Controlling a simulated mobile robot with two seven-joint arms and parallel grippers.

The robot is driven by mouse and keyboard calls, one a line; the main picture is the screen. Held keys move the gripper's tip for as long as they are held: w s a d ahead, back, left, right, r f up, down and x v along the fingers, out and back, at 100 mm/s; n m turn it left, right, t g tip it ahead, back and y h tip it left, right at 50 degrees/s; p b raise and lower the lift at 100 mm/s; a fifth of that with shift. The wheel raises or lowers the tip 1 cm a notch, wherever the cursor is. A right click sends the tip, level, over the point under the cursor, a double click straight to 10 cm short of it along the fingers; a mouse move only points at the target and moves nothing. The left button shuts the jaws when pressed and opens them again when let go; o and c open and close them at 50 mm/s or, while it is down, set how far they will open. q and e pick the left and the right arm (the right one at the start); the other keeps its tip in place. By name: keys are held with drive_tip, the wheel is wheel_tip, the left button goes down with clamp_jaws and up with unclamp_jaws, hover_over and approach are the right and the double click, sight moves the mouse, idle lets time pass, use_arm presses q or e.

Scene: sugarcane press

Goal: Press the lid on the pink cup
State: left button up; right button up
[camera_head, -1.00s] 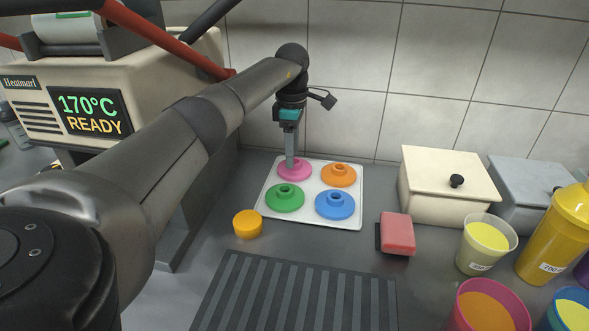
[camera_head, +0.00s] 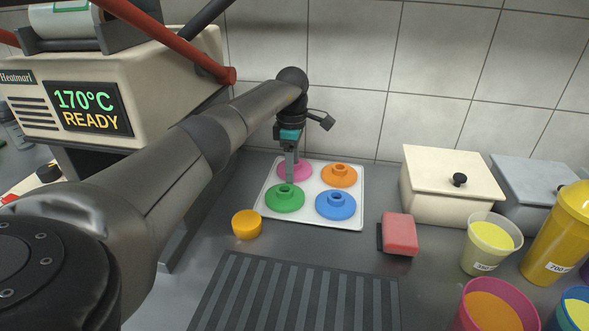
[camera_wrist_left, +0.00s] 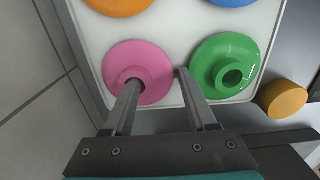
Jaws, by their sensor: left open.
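The pink lid (camera_head: 296,170) lies at the back left of a white tray (camera_head: 268,196). It also shows in the left wrist view (camera_wrist_left: 150,65). My left gripper (camera_head: 291,178) is open and points down at the lid. In the left wrist view, one finger of the gripper (camera_wrist_left: 158,80) overlaps the lid's central knob and the other is between the pink lid and the green lid (camera_wrist_left: 213,60). Nothing is held. I cannot tell whether a finger touches the lid. The pink cup (camera_head: 468,320), with orange contents, stands uncovered at the bottom right, partly cut off. My right gripper is out of view.
The tray also holds orange (camera_head: 339,174) and blue (camera_head: 335,204) lids. A yellow disc (camera_head: 247,224), a red sponge-like block (camera_head: 400,234) and a ribbed dark mat (camera_head: 300,295) are nearby. Other cups and a yellow bottle (camera_head: 555,240) crowd the right. A heat machine (camera_head: 110,80) stands left.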

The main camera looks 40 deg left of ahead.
use_arm(q)
clamp_jaws()
idle(0.4)
idle(0.4)
